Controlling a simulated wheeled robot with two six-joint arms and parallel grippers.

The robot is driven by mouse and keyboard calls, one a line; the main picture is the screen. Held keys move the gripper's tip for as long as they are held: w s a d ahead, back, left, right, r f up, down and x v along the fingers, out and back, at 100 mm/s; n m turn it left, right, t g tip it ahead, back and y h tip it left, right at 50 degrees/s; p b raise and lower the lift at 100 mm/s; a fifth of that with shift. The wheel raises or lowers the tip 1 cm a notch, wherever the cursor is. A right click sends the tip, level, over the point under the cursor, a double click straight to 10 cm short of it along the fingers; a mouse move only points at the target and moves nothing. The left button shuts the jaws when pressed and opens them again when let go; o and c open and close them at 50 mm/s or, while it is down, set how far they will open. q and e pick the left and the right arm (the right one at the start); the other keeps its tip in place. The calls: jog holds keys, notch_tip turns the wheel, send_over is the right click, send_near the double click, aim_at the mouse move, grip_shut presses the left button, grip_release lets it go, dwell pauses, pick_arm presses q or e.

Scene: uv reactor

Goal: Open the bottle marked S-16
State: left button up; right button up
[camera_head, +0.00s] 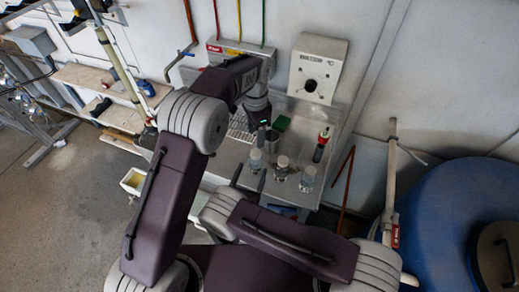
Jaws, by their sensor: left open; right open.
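Three small clear bottles with grey tops stand in a row on the metal bench: a left bottle (255,161), a middle bottle (282,169) and a right bottle (308,179). Their markings are too small to read, so I cannot tell which is S-16. My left gripper (263,129) is open and points down just behind the left bottle; its fingertips are partly hidden. My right gripper (249,181) is open, its two dark fingers apart in front of the left bottle. I see no bottle between them.
The metal bench (335,125) has a raised back edge. A grey cup (271,140), a green block (281,123) and a red-and-black tool (321,146) stand behind the bottles. A white box (317,68) is on the wall. A large blue drum (440,215) fills the right side.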

aim_at(258, 155)
jog(key=x, duration=0.7)
jog(key=shift+w+d, duration=0.25)
jog(key=shift+w, duration=0.05)
jog(key=shift+w+r, duration=0.15)
jog(key=shift+w, duration=0.05)
jog(key=shift+w, duration=0.1)
jog(key=c, duration=0.9)
grip_shut()
